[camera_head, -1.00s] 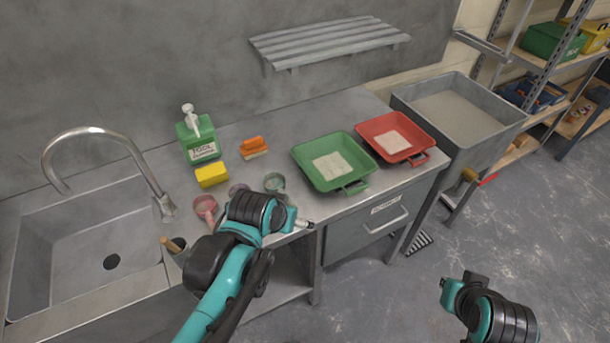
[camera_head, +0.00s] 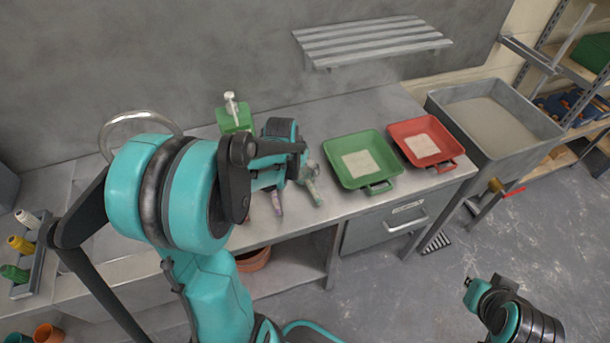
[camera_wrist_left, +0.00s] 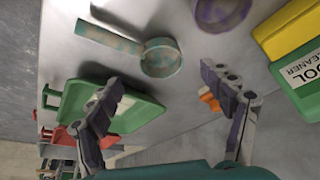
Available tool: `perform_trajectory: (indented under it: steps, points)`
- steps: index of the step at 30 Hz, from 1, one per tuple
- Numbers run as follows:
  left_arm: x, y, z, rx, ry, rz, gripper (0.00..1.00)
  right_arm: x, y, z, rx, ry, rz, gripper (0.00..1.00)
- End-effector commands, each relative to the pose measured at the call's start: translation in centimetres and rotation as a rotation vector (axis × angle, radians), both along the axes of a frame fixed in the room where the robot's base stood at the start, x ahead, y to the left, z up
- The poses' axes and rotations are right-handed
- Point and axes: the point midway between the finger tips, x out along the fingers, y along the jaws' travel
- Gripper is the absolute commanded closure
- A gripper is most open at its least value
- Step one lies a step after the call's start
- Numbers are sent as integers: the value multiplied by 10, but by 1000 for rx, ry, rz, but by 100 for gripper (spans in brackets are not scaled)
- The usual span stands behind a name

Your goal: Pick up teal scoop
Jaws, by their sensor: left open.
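The teal scoop (camera_wrist_left: 162,58) lies on the grey counter in the left wrist view. Its round cup is near the top middle and its stained handle points left. My left gripper (camera_wrist_left: 162,80) is open, its two fingers spread on either side below the cup, apparently not touching it. In the head view my left arm hides most of the scoop; only its handle (camera_head: 313,192) shows clearly below the wrist. My right gripper (camera_head: 472,288) is far off at the lower right, over the floor, and its jaws are unclear.
A purple scoop (camera_wrist_left: 222,12) lies close by. A green tray (camera_head: 337,172) and a red tray (camera_head: 450,163) stand to the right. An orange brush (camera_wrist_left: 209,99) lies near the right finger.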

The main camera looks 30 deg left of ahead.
Motion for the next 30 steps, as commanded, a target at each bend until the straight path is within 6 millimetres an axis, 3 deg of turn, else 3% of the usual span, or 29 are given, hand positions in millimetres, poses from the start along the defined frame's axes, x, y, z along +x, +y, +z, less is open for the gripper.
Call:
perform_trajectory:
  steps: [15, 25, 26, 30]
  points:
    - [28, 5, -64, 0, 1, -1, 19, 0, 0, -32, 0, 0, 0, 100]
    - [31, 5, -71, 0, 1, 0, 19, 0, 0, -33, 0, 0, 0, 100]
    - [31, 5, -71, 0, 1, 0, 22, 0, 0, -33, 0, 0, 0, 100]
    - [31, 5, -71, 0, 1, 0, 59, 0, 0, -33, 0, 0, 0, 100]
